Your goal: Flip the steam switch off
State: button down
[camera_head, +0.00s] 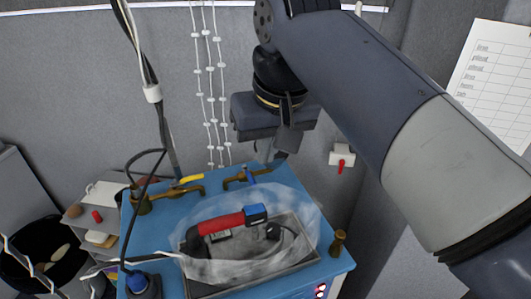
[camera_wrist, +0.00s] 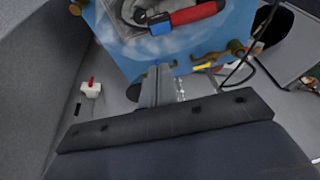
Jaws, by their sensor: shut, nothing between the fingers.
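A small white wall box with a red lever (camera_head: 342,157), which looks like the steam switch, is on the grey wall right of my gripper in the head view. Its lever hangs down there. In the wrist view the switch (camera_wrist: 91,88) is at the left, with the red lever at its upper edge. My gripper (camera_head: 272,155) is shut and empty, above the back edge of the blue table. In the wrist view my gripper (camera_wrist: 159,72) is in front of the blue table's edge, apart from the switch.
The blue table (camera_head: 160,240) carries a metal tray (camera_head: 300,262) with a red-and-blue handled tool (camera_head: 228,221) amid a whitish haze. Brass fittings (camera_head: 165,198) line its back. Cords hang at the left, beside a grey shelf (camera_head: 75,215). A paper sheet (camera_head: 495,80) is on the right wall.

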jog(key=w+n+g+b, duration=0.1)
jog(key=n, duration=0.5)
jog(key=w+n+g+y+b, duration=0.1)
jog(key=n+g, duration=0.1)
jog(key=n, duration=0.4)
jog(key=w+d+n+g+b, duration=0.1)
jog(key=n, duration=0.5)
jog(key=shift+w, duration=0.4)
send_near(249, 210)
jog(key=x, duration=0.5)
jog(key=shift+f, duration=0.1)
jog(key=shift+x, duration=0.75)
jog(key=shift+w+f, duration=0.1)
